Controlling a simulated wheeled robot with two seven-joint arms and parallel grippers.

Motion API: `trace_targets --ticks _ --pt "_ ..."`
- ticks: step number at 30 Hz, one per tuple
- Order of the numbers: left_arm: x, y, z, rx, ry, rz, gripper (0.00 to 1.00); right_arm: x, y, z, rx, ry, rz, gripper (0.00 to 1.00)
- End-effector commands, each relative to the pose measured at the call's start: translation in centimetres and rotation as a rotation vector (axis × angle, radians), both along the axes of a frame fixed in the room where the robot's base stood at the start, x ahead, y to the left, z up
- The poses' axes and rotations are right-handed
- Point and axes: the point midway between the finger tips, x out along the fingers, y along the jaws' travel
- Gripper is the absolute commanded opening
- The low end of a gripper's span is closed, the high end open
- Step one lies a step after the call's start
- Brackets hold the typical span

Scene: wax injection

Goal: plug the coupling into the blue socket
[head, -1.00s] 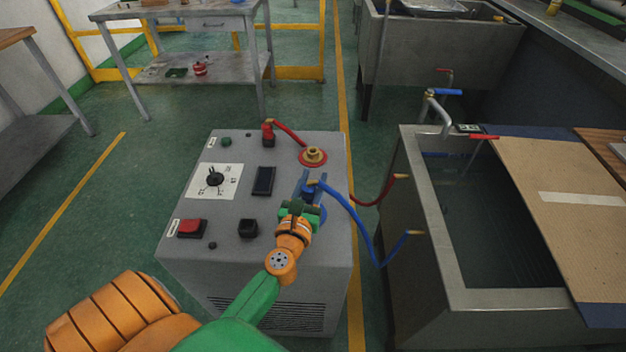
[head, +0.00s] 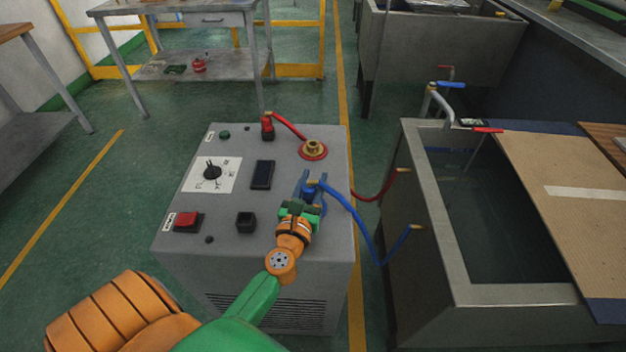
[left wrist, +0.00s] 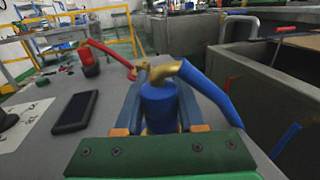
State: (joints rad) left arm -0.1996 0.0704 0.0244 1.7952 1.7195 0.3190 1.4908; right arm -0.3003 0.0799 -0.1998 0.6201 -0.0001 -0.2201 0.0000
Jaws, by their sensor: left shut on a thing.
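A blue coupling (head: 309,190) with a brass elbow and a blue hose is held upright between the fingers of my left gripper (head: 304,194). In the left wrist view the blue coupling (left wrist: 159,107) sits between the two blue fingers, which are shut on it. My gripper is over the right side of a grey machine's top panel (head: 225,145). The blue socket is hidden under the gripper and coupling, so I cannot tell whether the coupling's lower end is in it. My right gripper is not in view.
A red coupling (head: 267,130) with a red hose stands at the panel's back, beside a brass fitting on a red ring (head: 313,151). A dial (head: 212,172), a black display (head: 263,174) and a red switch (head: 187,220) lie left. The blue hose (head: 362,230) runs right to a water tank (head: 465,280).

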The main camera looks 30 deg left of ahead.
Motion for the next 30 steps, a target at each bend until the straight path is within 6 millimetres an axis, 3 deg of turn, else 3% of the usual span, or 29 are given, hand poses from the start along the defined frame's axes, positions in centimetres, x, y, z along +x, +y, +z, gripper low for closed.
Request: trace_targets --ticks 6,7,11,20,30 --pt "0.0 0.0 -0.7 0.000 0.000 0.000 0.00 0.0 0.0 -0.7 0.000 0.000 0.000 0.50" --pt "0.0 0.0 -0.6 0.000 0.000 0.000 0.41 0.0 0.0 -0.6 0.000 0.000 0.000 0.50" --pt "0.0 0.0 -0.5 0.000 0.000 0.000 0.73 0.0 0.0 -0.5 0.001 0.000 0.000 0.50" --pt "-0.2 -0.1 -0.6 0.000 0.001 0.000 0.73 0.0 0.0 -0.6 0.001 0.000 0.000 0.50" --pt "-6.2 -2.1 -0.9 -0.001 0.002 0.001 0.73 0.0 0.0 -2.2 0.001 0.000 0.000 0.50"
